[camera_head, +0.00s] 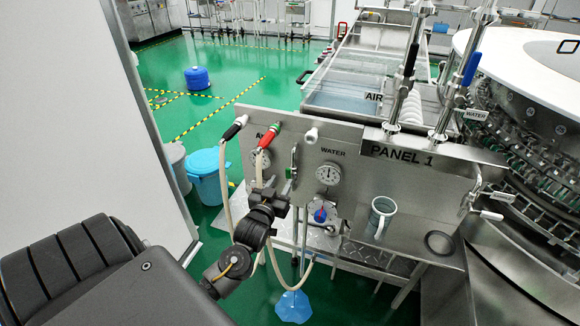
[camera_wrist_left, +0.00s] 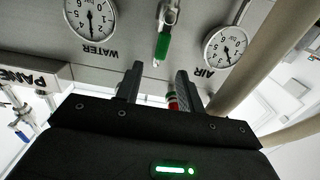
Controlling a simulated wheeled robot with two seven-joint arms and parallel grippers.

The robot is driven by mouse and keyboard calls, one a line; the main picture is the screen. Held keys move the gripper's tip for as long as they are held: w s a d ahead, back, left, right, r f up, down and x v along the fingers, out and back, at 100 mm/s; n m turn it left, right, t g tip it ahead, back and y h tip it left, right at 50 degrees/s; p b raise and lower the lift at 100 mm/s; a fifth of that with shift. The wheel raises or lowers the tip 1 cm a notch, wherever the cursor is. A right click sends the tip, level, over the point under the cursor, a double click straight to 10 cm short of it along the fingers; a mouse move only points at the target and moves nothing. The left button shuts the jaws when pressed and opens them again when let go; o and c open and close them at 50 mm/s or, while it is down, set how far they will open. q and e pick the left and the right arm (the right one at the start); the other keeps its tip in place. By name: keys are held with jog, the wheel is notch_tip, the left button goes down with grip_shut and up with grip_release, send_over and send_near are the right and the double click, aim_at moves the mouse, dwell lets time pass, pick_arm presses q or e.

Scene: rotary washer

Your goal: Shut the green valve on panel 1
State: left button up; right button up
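The green valve (camera_head: 293,160) is on the sloped metal face of panel 1 (camera_head: 400,154), between the two gauges. Its green handle lies roughly upright in the head view. In the left wrist view, which is turned over, the green handle (camera_wrist_left: 162,46) hangs from a metal fitting, just beyond the fingertips. My left gripper (camera_head: 270,197) is in front of the panel, below and left of the valve. In its wrist view the two fingers (camera_wrist_left: 156,80) are apart with nothing held between them. My right gripper is not in view.
Beige hoses (camera_head: 226,190) hang close to my left gripper. The water gauge (camera_head: 328,173) is right of the valve. A grey mug (camera_head: 380,217) is farther right.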

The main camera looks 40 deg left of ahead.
aim_at(288, 171)
pick_arm(q)
jog(key=p+x, duration=0.1)
jog(key=x, duration=0.8)
jog(key=shift+w, duration=0.15)
grip_shut()
